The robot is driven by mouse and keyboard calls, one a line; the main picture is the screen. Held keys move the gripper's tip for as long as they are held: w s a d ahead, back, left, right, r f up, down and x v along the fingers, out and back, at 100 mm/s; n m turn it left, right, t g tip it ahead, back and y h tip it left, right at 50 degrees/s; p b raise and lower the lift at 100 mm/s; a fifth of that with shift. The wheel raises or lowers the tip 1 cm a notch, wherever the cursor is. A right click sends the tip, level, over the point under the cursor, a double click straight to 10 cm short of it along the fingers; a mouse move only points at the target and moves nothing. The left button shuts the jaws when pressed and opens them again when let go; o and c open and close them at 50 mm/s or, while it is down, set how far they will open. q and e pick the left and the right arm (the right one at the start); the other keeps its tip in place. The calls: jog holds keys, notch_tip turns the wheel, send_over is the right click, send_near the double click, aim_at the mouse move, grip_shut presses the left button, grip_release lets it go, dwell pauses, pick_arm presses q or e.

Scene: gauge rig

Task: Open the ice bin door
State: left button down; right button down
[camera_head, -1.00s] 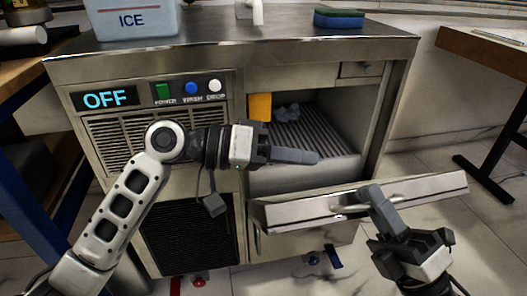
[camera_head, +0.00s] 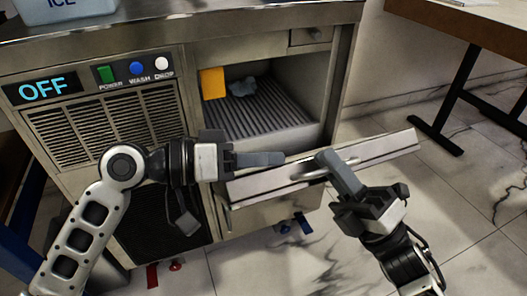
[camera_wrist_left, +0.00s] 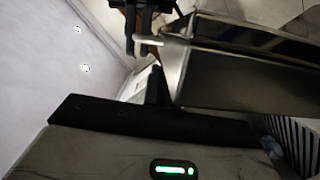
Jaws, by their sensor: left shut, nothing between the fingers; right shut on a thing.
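The ice bin door (camera_head: 385,148) is a metal panel tilted outward at the front of the ice machine, and the bin behind it is exposed. My right gripper (camera_head: 333,165) is shut on the door's bar handle (camera_head: 312,172). My left gripper (camera_head: 275,159) is shut and empty, just above the left part of the door's top edge; I cannot tell whether it touches. In the left wrist view a metal edge of the door (camera_wrist_left: 240,75) shows close by, and part of that view is dark.
The ice machine (camera_head: 130,75) has an OFF display (camera_head: 42,89) and several buttons. Inside the bin are a ribbed floor (camera_head: 255,115), an orange piece (camera_head: 212,82) and a grey-blue lump (camera_head: 242,87). A table (camera_head: 470,25) stands at the right. Red and blue items lie on the floor.

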pick_arm(q)
jog(key=shift+s+d+f+g, duration=0.25)
jog(key=shift+s+f+g, duration=0.05)
jog(key=shift+s+f, duration=0.3)
pick_arm(e)
jog(key=c, duration=1.8)
grip_release()
jog(key=shift+w+r, duration=0.2)
pick_arm(q)
jog(key=shift+r, duration=0.1)
